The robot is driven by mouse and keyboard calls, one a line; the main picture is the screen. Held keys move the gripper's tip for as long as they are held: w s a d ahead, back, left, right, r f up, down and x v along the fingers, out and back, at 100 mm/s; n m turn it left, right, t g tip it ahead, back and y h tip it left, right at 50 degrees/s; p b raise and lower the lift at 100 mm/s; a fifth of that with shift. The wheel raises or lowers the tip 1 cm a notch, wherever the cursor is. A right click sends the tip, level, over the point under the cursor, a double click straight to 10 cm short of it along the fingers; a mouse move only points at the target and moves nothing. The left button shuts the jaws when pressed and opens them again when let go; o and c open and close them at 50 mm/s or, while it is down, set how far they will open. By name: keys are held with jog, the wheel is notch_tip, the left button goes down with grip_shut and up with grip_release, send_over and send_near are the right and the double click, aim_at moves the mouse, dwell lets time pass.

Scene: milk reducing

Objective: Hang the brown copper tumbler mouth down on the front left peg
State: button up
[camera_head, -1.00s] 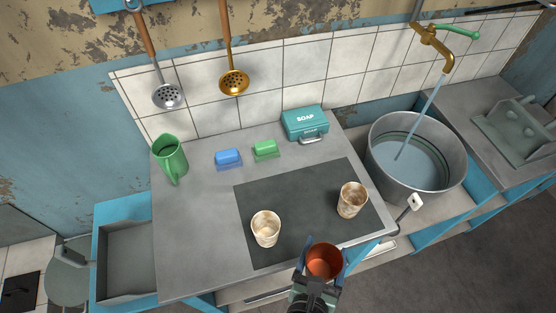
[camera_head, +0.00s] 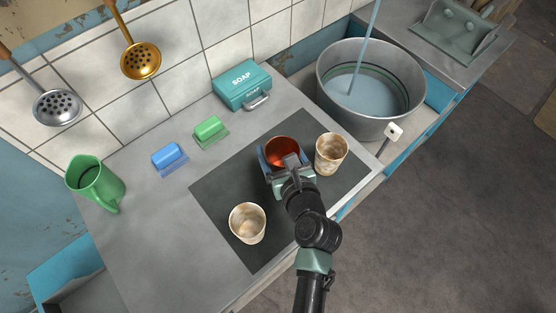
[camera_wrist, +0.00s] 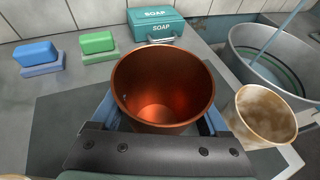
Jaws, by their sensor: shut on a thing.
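The brown copper tumbler (camera_head: 282,149) is held upright, mouth up, above the dark mat (camera_head: 215,190). I see into its empty-looking inside in the wrist view (camera_wrist: 165,80). My gripper (camera_head: 280,163) is shut on it, with blue fingers along its sides. A grey-green rack with several short knobs or pegs (camera_head: 458,28) stands on the far right counter. It is apart from the gripper, beyond the water tub, and its pegs are bare. Which peg is the front left one is hard to tell at this size.
Stained cream cups stand on the mat, one right of the tumbler (camera_head: 331,152) and one front left (camera_head: 247,222). A large metal tub (camera_head: 385,120) under running water lies toward the rack.

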aim_at(279, 161)
jog(key=shift+f+b, duration=0.65)
jog(key=shift+f, duration=1.4)
jog(key=shift+f, duration=0.1)
jog(key=o, duration=1.3)
jog(key=shift+c, duration=0.2)
